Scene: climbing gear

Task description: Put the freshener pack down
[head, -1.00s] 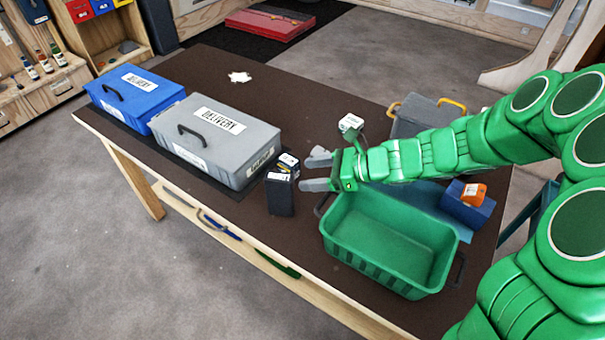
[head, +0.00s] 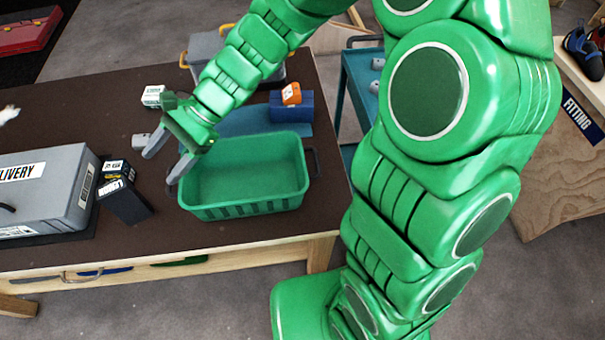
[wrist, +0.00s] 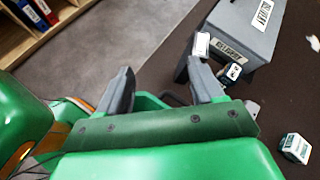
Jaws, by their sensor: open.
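No label readable here says freshener, so I cannot tell which pack it is. A dark upright box (head: 125,201) with a pale label stands by the grey delivery box's right end. A small dark-and-white box (head: 117,169) is just behind it. A white-and-green pack (head: 153,96) lies on the table behind my gripper. My gripper (head: 167,158) is open and empty, between the dark box and the green crate, fingers pointing toward the table's front left. In the wrist view, my gripper (wrist: 162,88) has its right finger partly covering the dark box; the white-and-green pack (wrist: 295,147) is at lower right.
The open green crate (head: 290,165) looks empty. The grey delivery box (head: 50,175) stands at left. An orange item (head: 291,94) sits on a blue box (head: 291,108) behind the crate. A grey container (head: 208,45) stands at the back. Brown tabletop (head: 90,105) is clear at back left.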

